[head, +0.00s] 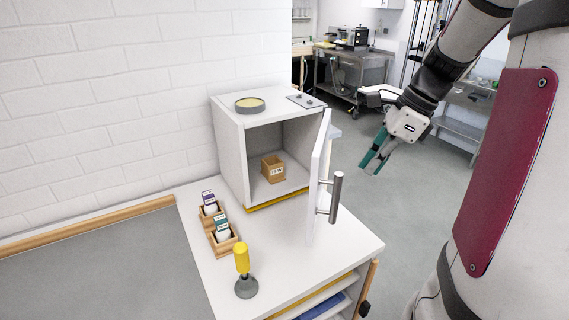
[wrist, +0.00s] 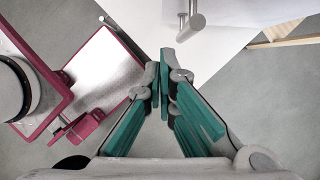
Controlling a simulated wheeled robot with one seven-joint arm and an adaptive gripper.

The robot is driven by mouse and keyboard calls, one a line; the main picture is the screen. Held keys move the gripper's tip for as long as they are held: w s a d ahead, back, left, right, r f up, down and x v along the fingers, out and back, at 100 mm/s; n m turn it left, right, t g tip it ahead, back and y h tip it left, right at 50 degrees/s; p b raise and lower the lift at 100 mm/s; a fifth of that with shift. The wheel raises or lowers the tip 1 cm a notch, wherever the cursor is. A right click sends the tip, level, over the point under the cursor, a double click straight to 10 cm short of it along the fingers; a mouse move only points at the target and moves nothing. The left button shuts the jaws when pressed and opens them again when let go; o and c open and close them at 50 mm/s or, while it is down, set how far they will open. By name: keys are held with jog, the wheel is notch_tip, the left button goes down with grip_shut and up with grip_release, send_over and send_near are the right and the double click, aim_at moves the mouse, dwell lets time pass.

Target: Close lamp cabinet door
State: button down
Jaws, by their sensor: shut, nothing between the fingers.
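The white lamp cabinet (head: 230,150) stands on a white worktop in the head view, with its front open. Its door (head: 319,160) is swung wide open on the right side and carries a grey bar handle (head: 335,197). Inside the cabinet is a small wooden box (head: 272,169) with a label. My gripper (head: 371,165), with green fingers, is in the air to the right of the door, apart from it. It is shut and empty. In the wrist view, the fingertips (wrist: 165,58) meet, and the bar handle (wrist: 190,24) shows beyond them at the top.
A round tin (head: 250,105) and a small plate (head: 306,101) lie on the cabinet top. On the worktop (head: 290,265) are wooden holders (head: 222,237) with labelled items and a yellow-handled tool (head: 243,268). Open floor (head: 400,210) lies right of the worktop.

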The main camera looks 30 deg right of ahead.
jog(key=w+a+f+p, duration=0.1)
jog(key=w+a+f, duration=0.4)
jog(key=f, duration=0.4)
jog(key=shift+a, duration=0.4)
jog(key=shift+f, duration=0.1)
jog(key=shift+w, duration=0.1)
